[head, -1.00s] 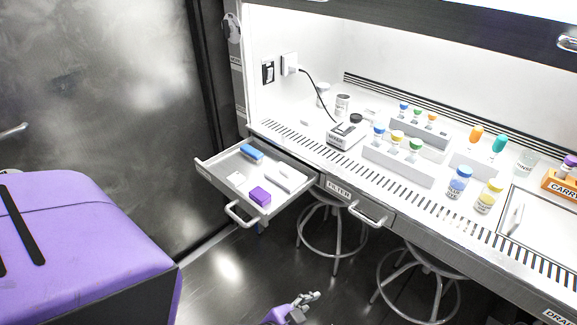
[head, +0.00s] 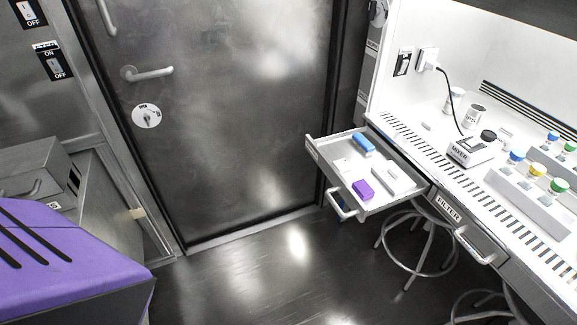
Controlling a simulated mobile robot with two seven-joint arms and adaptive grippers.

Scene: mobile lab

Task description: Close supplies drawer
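The supplies drawer (head: 381,205) is pulled out from the left end of the white bench, right of the picture's middle. Its handle (head: 342,207) is on the front panel, facing the lower left. In it lie a blue item (head: 363,143), a purple item (head: 363,189) and a few white items. I cannot read the label on its front. Neither of my grippers shows in the head view, and nothing touches the drawer.
A closed filter drawer (head: 450,211) with a handle sits right of the open drawer. Stools (head: 420,245) stand under the bench. A mixer (head: 472,148) and vial racks stand on top. A dark metal door (head: 230,110) is behind. The floor (head: 270,270) before the drawer is clear.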

